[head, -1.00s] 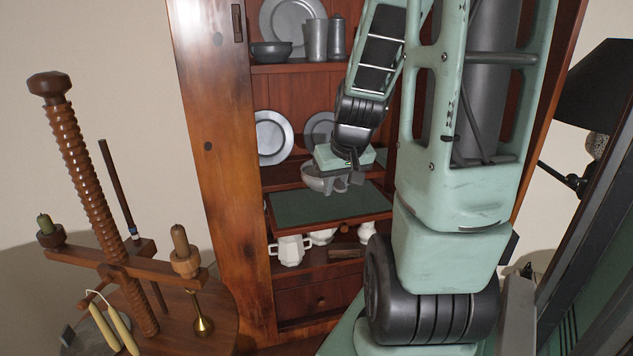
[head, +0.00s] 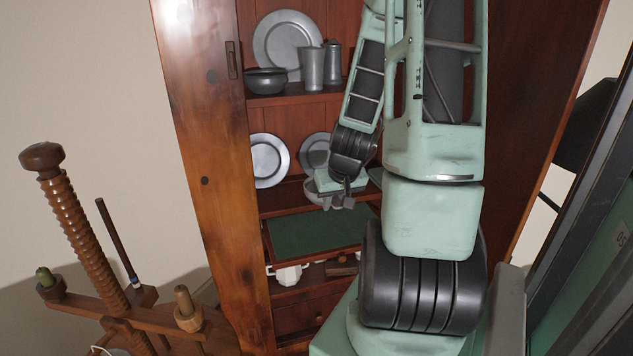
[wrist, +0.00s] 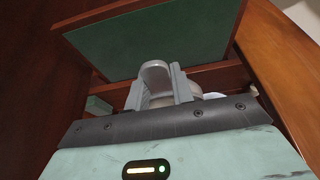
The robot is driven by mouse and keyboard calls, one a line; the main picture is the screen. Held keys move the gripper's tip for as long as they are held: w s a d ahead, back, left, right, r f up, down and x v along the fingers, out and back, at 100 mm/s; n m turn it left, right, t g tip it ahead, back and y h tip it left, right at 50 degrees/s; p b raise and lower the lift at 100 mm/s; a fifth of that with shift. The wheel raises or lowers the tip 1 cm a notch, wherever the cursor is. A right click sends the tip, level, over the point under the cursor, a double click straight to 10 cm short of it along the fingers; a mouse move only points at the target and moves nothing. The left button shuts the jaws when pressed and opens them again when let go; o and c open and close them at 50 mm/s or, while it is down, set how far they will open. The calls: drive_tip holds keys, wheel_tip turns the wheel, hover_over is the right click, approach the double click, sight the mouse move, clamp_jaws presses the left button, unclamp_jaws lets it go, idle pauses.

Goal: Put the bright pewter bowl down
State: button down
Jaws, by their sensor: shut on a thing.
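The bright pewter bowl (head: 314,191) is in my gripper (head: 342,201), in front of the cabinet. In the head view it shows just above the back part of the green-lined pull-out board (head: 312,239). My gripper covers much of the bowl. In the wrist view the fingers (wrist: 157,84) are shut on the bowl's grey wall (wrist: 155,72), with the green board (wrist: 150,40) beyond. I cannot tell from these views whether the bowl touches anything below it.
A dark bowl (head: 266,81), a large plate (head: 287,45) and tall pewter vessels (head: 312,68) stand on the upper shelf. Plates (head: 268,160) lean behind my gripper. White crockery (head: 288,274) is below the board. A wooden screw stand (head: 85,240) is at left. The board looks bare.

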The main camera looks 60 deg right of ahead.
drive_tip(key=shift+r+p, duration=0.3)
drive_tip(key=shift+p, duration=0.8)
drive_tip(key=w+d+p, duration=0.4)
drive_tip(key=w+d, duration=0.5)
drive_tip(key=w, duration=0.2)
wheel_tip(320, 180, down, 7)
drive_tip(key=shift+s+d+r+b, duration=0.1)
drive_tip(key=shift+r+b, duration=0.1)
drive_tip(key=shift+b, duration=0.45)
drive_tip(key=shift+w+d+f, duration=0.15)
drive_tip(key=shift+w+f, duration=0.05)
drive_tip(key=shift+f, duration=0.35)
drive_tip(key=shift+f, duration=0.1)
drive_tip(key=c, duration=1.2)
unclamp_jaws()
